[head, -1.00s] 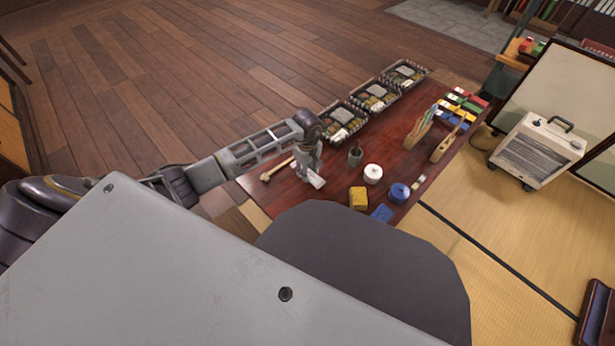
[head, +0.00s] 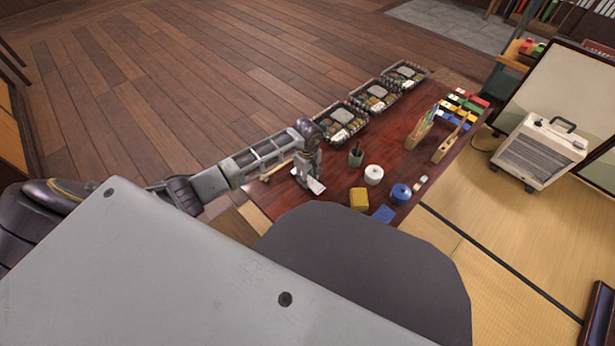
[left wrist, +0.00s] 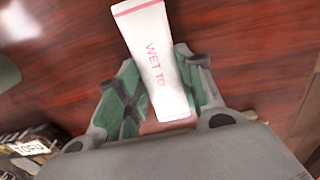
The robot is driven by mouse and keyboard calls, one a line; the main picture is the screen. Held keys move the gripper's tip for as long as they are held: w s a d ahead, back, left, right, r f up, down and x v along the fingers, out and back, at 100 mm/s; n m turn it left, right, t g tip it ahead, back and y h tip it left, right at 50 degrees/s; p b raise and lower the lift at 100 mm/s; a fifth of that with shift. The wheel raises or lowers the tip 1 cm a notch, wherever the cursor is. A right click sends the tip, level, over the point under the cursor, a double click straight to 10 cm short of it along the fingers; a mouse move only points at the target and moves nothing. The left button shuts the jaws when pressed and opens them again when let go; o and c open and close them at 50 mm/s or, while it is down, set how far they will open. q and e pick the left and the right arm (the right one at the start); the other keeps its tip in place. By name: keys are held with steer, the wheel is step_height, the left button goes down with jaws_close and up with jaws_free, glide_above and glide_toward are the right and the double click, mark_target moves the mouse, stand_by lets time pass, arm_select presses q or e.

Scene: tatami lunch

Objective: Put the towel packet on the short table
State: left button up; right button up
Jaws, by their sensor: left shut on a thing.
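The towel packet is white with pink lettering reading "WET TO" (left wrist: 156,62) in the left wrist view. My left gripper (head: 308,178) is shut on it, with a finger on each side of the packet's lower part. In the head view the packet (head: 317,187) shows as a small white shape below the gripper, over the near left part of a low red-brown table (head: 330,169). I cannot tell whether the packet touches the tabletop. I cannot tell whether this table is the short one. My right gripper is not in view.
A dark green cup (head: 355,158), a white round container (head: 373,175), a blue one (head: 400,193) and a yellow block (head: 359,199) stand right of the gripper. Lunch boxes (head: 341,123) line the far edge. A heater (head: 541,152) stands on the tatami.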

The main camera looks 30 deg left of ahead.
arm_select(q)
steer(key=shift+f, duration=0.1)
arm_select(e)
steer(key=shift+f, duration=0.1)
arm_select(q)
steer(key=o, duration=0.8)
steer(key=shift+o, duration=0.2)
step_height(320, 180, up, 12)
steer(key=p, duration=0.4)
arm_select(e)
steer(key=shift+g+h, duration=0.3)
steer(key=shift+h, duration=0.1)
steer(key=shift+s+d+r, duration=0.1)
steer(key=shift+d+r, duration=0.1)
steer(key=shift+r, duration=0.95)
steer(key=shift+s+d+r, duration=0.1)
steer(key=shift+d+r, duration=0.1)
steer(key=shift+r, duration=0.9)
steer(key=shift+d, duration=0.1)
